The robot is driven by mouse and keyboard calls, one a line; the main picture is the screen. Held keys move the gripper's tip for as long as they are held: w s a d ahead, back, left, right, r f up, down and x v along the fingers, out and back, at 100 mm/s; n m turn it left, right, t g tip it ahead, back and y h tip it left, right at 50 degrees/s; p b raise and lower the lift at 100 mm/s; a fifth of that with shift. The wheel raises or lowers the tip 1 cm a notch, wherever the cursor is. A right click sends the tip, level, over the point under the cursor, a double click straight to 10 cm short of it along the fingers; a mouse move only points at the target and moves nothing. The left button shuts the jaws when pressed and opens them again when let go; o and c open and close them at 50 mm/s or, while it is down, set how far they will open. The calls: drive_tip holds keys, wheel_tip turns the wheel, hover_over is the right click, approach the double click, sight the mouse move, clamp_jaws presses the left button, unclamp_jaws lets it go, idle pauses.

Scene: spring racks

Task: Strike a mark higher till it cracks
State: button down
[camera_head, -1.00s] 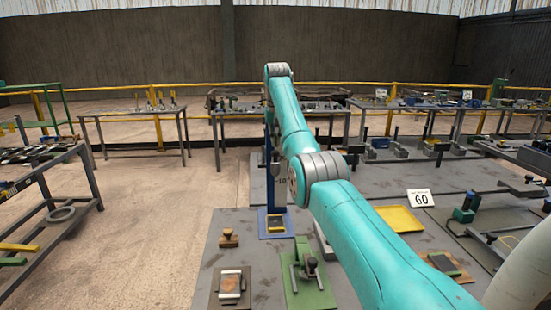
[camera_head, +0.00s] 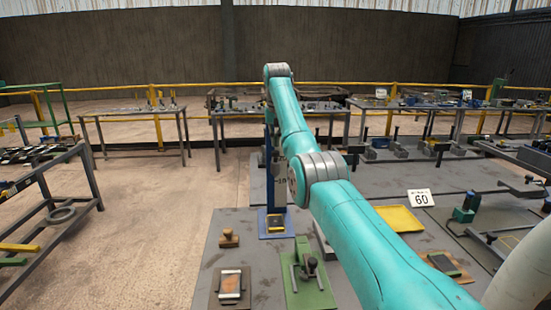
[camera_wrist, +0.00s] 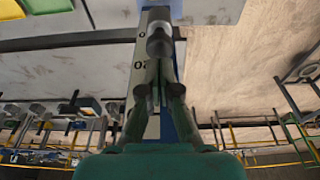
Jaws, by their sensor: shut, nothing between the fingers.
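A blue-framed upright stand with a pale number scale (camera_wrist: 145,72) shows in the wrist view, running down the middle behind my gripper. My gripper (camera_wrist: 160,60) has its two fingers drawn together at the tips, shut and empty. A rounded grey metal piece (camera_wrist: 158,42) lies just beyond the tips; I cannot tell whether they touch it. In the head view the stand's blue base (camera_head: 274,226) is on the near bench, partly behind my arm, with a light-coloured insert low in it. My gripper is hidden there. A white card reading 60 (camera_head: 420,198) stands to the right.
A yellow tray (camera_head: 398,218) lies right of my arm. A rack (camera_head: 50,208) stands left, across open floor.

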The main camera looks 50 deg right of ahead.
sight(275, 162)
drive_tip(key=shift+f, duration=1.45)
idle(0.4)
